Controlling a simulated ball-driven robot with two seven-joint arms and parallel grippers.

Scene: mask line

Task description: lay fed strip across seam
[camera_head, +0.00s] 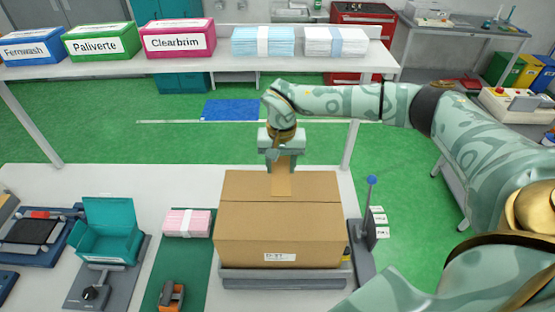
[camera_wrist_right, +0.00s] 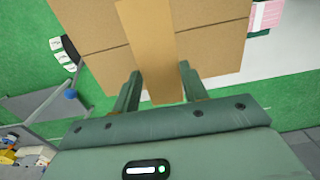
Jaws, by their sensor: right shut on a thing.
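A closed cardboard carton (camera_head: 240,229) with a label on its front sits on a dark platform (camera_head: 285,279) on the bench. Its seam (camera_head: 320,203) runs left to right across the top. My right gripper (camera_head: 282,170) is above the far edge of the carton. It is shut on a tan tape strip (camera_head: 281,183), which reaches onto the carton top. In the right wrist view the strip (camera_wrist_right: 152,45) extends from between the fingers (camera_wrist_right: 158,88) across the seam (camera_wrist_right: 105,50). Whether the strip's whole length touches the cardboard cannot be told. My left gripper is not in view.
A dispenser with a blue-knobbed lever (camera_head: 371,182) stands right of the carton. A shelf (camera_head: 200,61) with labelled boxes spans the back.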

